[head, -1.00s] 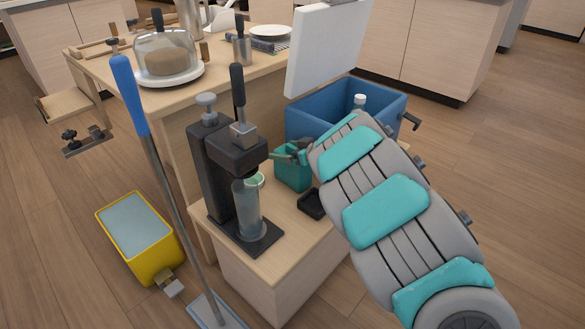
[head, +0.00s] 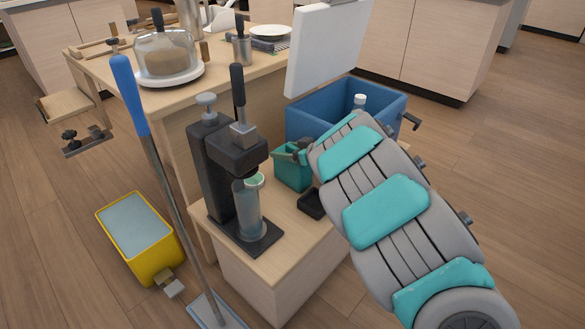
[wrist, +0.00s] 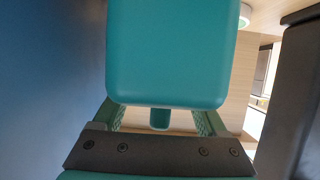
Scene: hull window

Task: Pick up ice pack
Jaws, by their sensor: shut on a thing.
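The ice pack (head: 292,175) is a teal block at the left front of the blue cooler box, above the low wooden stand. In the wrist view the ice pack (wrist: 170,50) fills the upper middle, between and beyond the fingers. My gripper (head: 291,152) reaches its top from the right and is shut on it. In the wrist view my gripper (wrist: 160,112) has one finger on each side. My arm hides part of the cooler, and I cannot tell whether the pack's underside touches the stand.
The blue cooler box (head: 310,123) stands open behind, with a white lid (head: 325,48) raised and a white-capped bottle (head: 360,101) inside. A black press (head: 212,165) stands close on the left. A small black tray (head: 312,204) lies in front. A blue-handled mop (head: 165,170) leans further left.

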